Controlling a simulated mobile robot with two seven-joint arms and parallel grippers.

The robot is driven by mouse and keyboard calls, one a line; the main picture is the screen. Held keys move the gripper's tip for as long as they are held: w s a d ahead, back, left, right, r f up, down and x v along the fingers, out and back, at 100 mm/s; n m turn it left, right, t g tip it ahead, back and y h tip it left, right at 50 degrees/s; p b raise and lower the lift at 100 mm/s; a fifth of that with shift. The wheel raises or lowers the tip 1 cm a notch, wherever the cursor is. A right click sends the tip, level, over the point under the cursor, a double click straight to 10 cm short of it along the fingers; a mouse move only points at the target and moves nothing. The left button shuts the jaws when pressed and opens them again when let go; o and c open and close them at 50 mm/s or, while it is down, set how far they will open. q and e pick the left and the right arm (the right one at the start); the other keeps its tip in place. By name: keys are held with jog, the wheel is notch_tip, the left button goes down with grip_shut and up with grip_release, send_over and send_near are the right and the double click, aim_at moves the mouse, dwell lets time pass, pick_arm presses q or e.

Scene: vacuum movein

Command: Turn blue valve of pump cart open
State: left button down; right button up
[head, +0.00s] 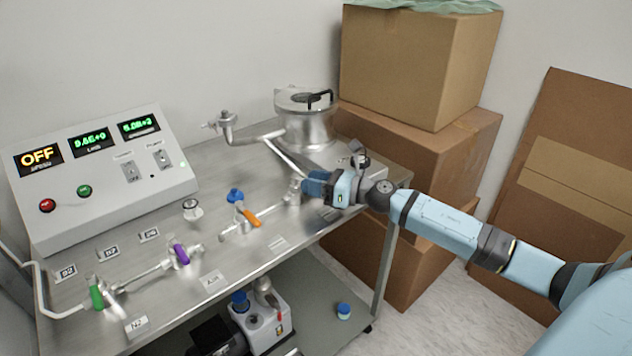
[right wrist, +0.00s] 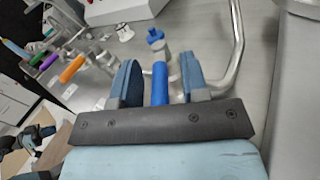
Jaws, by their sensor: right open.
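The blue valve handle (right wrist: 160,82) stands between the two fingers of my right gripper (right wrist: 157,82) in the right wrist view. The gripper is open, with a finger on each side of the handle and gaps visible between. In the head view my right gripper (head: 313,184) reaches in from the right to the metal pipework on the pump cart (head: 320,229). There it hides the blue handle.
Orange (head: 252,217), purple (head: 181,254) and green (head: 97,293) valve handles stand along the pipe to the left. A blue knob (head: 235,195) is close by. A metal chamber (head: 305,120) stands behind my gripper. A control box (head: 110,185) and cardboard boxes (head: 415,65) flank the area.

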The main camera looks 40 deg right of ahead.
jog(key=shift+s+d+f, duration=0.1)
jog(key=shift+s+d, duration=0.15)
jog(key=shift+s, duration=0.1)
pick_arm(q)
jog(key=shift+w+f+b, duration=0.1)
jog(key=shift+f+b, duration=0.1)
jog(key=shift+b, duration=0.55)
pick_arm(e)
jog(key=v, duration=1.3)
